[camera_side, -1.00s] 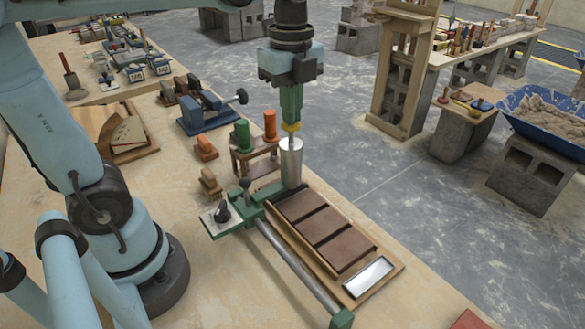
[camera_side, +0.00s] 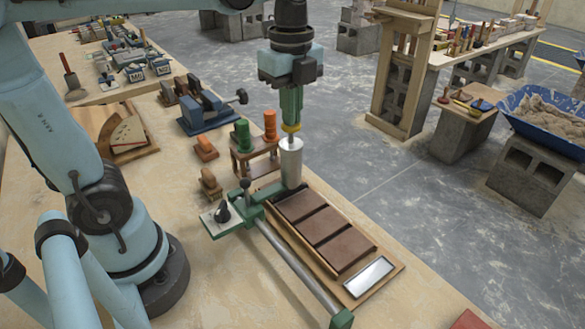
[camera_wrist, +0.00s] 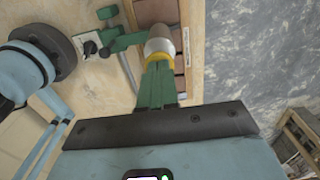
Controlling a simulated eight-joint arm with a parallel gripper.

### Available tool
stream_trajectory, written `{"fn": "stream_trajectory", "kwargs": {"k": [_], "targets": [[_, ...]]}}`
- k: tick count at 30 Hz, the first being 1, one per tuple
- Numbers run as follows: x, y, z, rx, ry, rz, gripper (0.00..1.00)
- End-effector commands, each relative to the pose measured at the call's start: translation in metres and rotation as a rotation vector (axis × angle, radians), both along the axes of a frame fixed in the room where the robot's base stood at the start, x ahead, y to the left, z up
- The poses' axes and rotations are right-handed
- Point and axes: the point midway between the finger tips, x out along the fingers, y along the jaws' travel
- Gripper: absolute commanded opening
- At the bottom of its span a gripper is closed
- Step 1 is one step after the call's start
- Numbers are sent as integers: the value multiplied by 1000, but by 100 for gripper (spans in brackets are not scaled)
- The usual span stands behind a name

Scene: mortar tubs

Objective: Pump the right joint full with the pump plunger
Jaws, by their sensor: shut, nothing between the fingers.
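My gripper (camera_side: 291,122) has its green fingers shut, with a yellow ring at their tips. It points straight down over the silver pump cylinder (camera_side: 290,162). A thin plunger rod (camera_side: 290,143) shows between the tips and the cylinder. In the wrist view, my gripper (camera_wrist: 158,66) covers most of the cylinder (camera_wrist: 160,46). The cylinder stands upright at the far end of a wooden tray (camera_side: 389,287) with three brown bricks (camera_side: 322,225). Dark narrow joints separate the bricks; their fill cannot be told from here.
A green clamp (camera_side: 253,213) with a long metal rod (camera_side: 297,266) runs along the tray's left side. A small wooden stand (camera_side: 254,165) with green and orange pegs is left of the cylinder. A silver plate (camera_side: 368,276) lies at the tray's near end. Bare bench lies at the front left.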

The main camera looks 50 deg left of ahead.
Motion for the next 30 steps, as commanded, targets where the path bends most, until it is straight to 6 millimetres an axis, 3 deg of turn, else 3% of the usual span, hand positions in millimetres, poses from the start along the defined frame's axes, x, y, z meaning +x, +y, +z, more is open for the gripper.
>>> {"fn": "stream_trajectory", "kwargs": {"k": [11, 30], "targets": [[0, 0, -5, 0, 0, 0, 0], [0, 0, 7, 0, 0, 0, 0]]}}
